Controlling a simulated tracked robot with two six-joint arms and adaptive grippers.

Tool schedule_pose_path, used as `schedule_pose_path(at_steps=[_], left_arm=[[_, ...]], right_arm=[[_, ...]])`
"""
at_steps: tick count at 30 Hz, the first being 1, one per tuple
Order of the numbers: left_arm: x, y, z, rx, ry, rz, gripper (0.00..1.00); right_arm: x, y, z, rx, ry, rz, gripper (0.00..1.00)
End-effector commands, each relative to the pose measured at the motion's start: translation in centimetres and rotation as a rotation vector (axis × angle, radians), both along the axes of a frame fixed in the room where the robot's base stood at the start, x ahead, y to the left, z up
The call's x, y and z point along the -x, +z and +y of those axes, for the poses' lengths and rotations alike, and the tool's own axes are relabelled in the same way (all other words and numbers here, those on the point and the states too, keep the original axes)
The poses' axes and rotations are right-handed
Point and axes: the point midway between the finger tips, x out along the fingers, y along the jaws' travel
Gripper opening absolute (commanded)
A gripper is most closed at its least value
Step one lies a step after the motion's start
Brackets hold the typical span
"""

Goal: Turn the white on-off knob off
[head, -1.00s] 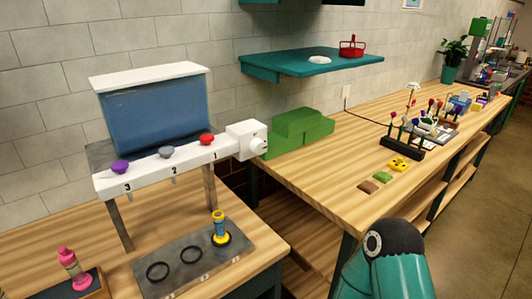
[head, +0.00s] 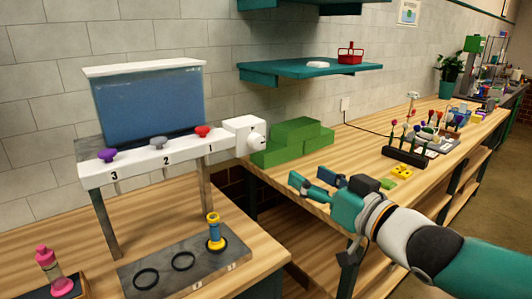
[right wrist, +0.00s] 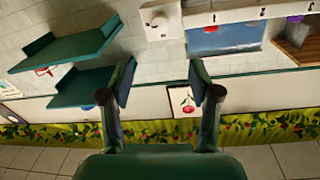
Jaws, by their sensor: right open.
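The white on-off knob (head: 257,143) is a round dial on the white box (head: 243,130) at the right end of the water dispenser's rail. It also shows in the right wrist view (right wrist: 158,21), at the top; its setting is too small to read. My right gripper (head: 312,181) is open and empty, to the right of the knob and lower in the picture, apart from it. In the right wrist view its two fingers (right wrist: 161,72) are spread with nothing between them. My left gripper is not in view.
The dispenser has a blue tank (head: 150,105) and purple, grey and red valves. A yellow bottle (head: 214,232) stands on the grey plate below. Green blocks (head: 292,141) sit just behind my right gripper. A teal shelf (head: 310,69) hangs above.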

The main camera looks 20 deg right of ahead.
Motion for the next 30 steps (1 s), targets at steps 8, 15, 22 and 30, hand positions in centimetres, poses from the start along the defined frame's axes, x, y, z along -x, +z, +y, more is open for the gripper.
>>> schedule_pose_path(at_steps=[8,15,22,30], left_arm=[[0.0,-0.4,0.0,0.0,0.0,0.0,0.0],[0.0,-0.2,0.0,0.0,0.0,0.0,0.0],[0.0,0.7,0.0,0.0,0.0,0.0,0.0],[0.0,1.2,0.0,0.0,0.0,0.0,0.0]], right_arm=[[-3.4,0.1,1.0,0.0,0.003,-0.001,0.62],[-8.4,0.1,2.5,0.0,0.002,0.001,0.62],[-12.9,0.2,3.7,0.0,0.0,0.0,0.62],[-15.6,0.2,4.4,0.0,-0.001,-0.002,0.62]])
